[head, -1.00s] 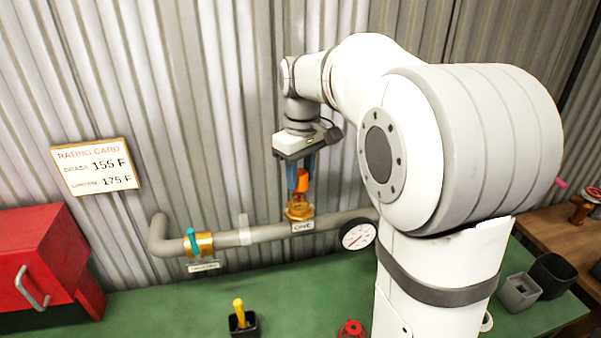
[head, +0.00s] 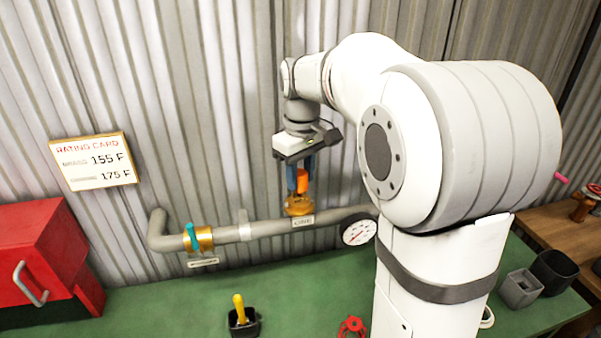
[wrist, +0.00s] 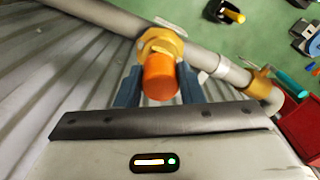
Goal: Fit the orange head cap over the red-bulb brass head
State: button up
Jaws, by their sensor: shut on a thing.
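My gripper (head: 302,174) points down with blue fingers shut on the orange head cap (head: 302,182). The cap also shows between the fingers in the wrist view (wrist: 160,77). It is right above the brass fitting (head: 299,206) on the grey pipe, over the label "ONE". In the wrist view the brass fitting (wrist: 160,43) shows just past the cap. The red bulb is hidden, and I cannot tell whether the cap surrounds the head or is only above it.
The grey pipe (head: 262,230) runs along the corrugated wall with a teal-handled brass valve (head: 198,239) and a gauge (head: 358,231). A red cabinet (head: 40,255) stands left. A black holder (head: 243,322) with a yellow handle and a red handwheel (head: 352,327) are in front.

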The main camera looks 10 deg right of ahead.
jog(key=shift+f+b, duration=0.75)
jog(key=shift+f, duration=0.45)
jog(key=o, duration=1.3)
notch_tip(320, 180, up, 8)
jog(key=shift+f, duration=0.1)
jog(key=shift+s, duration=0.15)
jog(key=s+f+m+t, duration=0.1)
jog(key=s+f+m, duration=0.1)
jog(key=s+f, duration=0.2)
jog(key=s+f+m+t, duration=0.1)
jog(key=s+f, duration=0.3)
jog(key=s, duration=0.5)
jog(key=s+f+m+t, duration=0.1)
jog(key=s+f+m, duration=0.1)
jog(key=s+f, duration=0.3)
jog(key=shift+s+m, duration=0.3)
jog(key=shift+s, duration=0.85)
jog(key=shift+s+f, duration=0.2)
jog(key=shift+f, duration=0.15)
jog(key=shift+c, duration=0.3)
